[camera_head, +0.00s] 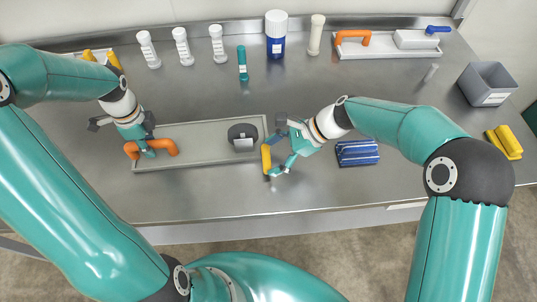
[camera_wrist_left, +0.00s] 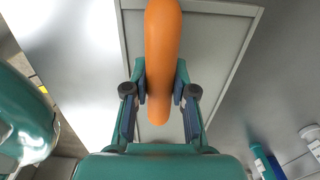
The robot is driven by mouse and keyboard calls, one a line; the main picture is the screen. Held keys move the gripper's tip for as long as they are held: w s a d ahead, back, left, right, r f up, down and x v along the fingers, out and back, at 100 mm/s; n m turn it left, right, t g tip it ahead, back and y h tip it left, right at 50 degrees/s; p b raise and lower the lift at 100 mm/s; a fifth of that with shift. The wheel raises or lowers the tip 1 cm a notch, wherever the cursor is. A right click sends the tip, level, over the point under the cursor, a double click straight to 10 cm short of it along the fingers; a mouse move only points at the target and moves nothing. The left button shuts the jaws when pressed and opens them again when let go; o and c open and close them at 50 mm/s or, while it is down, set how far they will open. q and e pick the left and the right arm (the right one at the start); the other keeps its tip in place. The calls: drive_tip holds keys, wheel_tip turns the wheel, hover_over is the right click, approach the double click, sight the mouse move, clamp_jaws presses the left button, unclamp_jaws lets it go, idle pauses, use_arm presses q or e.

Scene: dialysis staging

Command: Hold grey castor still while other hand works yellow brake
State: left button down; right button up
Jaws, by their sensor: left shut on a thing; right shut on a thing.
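The grey castor (camera_head: 242,131) is a dark round wheel with a pale block on its front, on the right part of a flat grey plate (camera_head: 190,158). A yellow brake (camera_head: 266,157) stands upright at the plate's right end. An orange handle (camera_head: 165,144) is at the plate's left end; it also fills the middle of the left wrist view (camera_wrist_left: 162,50). My left gripper (camera_head: 147,148) is shut on the orange handle, its fingers on either side of it (camera_wrist_left: 160,92). My right gripper (camera_head: 275,150) is shut on the yellow brake, coming from the right. Neither gripper touches the castor wheel.
Behind stand white-capped tubes (camera_head: 182,46), a teal tube (camera_head: 242,63), a blue bottle (camera_head: 276,36) and a tray with an orange handle (camera_head: 353,37). To the right are blue packs (camera_head: 357,153), a grey bin (camera_head: 487,84) and yellow blocks (camera_head: 504,142). The steel table's front strip is clear.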

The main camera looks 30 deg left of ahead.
use_arm(q)
drive_tip(key=shift+w+d, duration=0.1)
use_arm(e)
drive_tip(key=n+g, duration=0.1)
drive_tip(key=n+h, duration=0.1)
drive_tip(key=w+n+g+h, duration=0.1)
drive_tip(key=n, duration=0.1)
drive_tip(key=shift+d+f+g, duration=0.25)
drive_tip(key=shift+g, duration=0.05)
drive_tip(key=shift+n+h, duration=0.4)
drive_tip(key=shift+d, duration=0.15)
drive_tip(key=o, duration=1.5)
drive_tip(key=shift+w, duration=0.1)
drive_tip(key=shift+o, duration=0.2)
drive_tip(key=shift+w+r, duration=0.1)
drive_tip(key=shift+w+r, duration=0.1)
drive_tip(key=shift+w, duration=0.05)
drive_tip(key=shift+v, duration=3.45)
drive_tip(key=shift+w+d, duration=0.1)
